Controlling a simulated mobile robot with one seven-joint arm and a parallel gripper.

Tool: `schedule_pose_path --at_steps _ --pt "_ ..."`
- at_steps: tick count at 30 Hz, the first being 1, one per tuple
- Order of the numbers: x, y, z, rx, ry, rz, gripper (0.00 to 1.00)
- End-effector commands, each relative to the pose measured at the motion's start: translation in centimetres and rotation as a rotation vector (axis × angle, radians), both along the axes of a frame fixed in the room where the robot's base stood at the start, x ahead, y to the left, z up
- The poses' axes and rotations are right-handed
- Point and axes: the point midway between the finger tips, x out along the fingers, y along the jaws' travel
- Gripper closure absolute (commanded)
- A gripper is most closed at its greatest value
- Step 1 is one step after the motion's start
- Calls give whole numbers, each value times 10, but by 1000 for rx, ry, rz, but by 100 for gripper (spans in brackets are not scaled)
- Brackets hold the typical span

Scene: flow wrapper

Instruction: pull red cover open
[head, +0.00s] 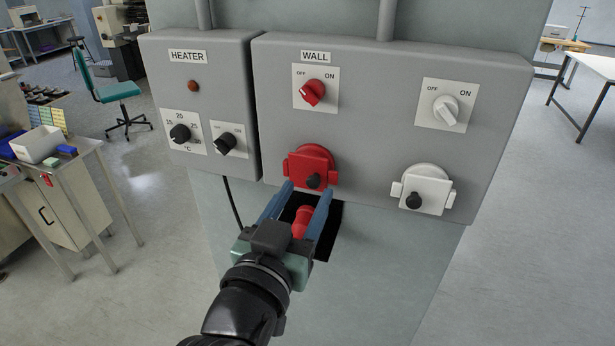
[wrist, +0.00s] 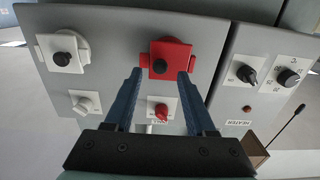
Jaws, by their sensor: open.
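The red cover (head: 309,160) sits on the front of the grey WALL box and looks closed. It has a small black knob (head: 313,182) at its lower edge. My gripper (head: 307,190) is open, with its two blue fingers pointing up at the cover from below. The fingertips are close to the knob, one on either side, with nothing held. In the wrist view, which is upside down, the red cover (wrist: 178,53) and its knob (wrist: 159,66) lie just beyond the fingertips. I cannot tell whether the fingers touch the cover.
A red switch (head: 312,93) is above the cover. A white switch (head: 446,110) and a white cover (head: 427,190) are to the right. The HEATER box (head: 205,110) is on the left. A red piece (head: 302,222) shows between my fingers, before a black patch (head: 330,235).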

Motion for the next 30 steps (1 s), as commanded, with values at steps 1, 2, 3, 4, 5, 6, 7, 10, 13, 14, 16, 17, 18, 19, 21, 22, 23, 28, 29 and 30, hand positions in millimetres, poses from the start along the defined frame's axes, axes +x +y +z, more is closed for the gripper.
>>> schedule_pose_path --at_steps 1,2,3,4,5,6,7,10,13,14,16,17,18,19,21,22,23,28,29,30 --pt "6 -2 2 -1 1 -2 44" --pt "9 -3 2 -1 1 -2 44" --pt "12 -4 2 -1 0 -1 44" --pt "14 -5 2 0 0 0 44" --pt "16 -5 1 0 0 0 44" --pt "18 -6 1 -1 1 0 44" --pt "19 -6 0 -1 1 0 44" --pt "20 -6 0 0 0 1 44" --pt "20 -6 -1 0 0 1 44" --pt "20 -6 -1 0 0 1 44" --pt "20 -6 -1 0 0 1 44" --pt "20 -6 -1 0 0 1 50" --pt "20 -6 0 0 0 1 57" --pt "20 -6 0 0 0 1 62" --pt "20 -6 0 0 0 1 75" --pt "20 -6 0 0 0 1 80" --pt "20 -6 0 0 0 1 86" --pt "20 -6 0 0 0 1 100" --pt "20 -6 0 0 0 1 100" --pt "20 -6 0 0 0 1 100"
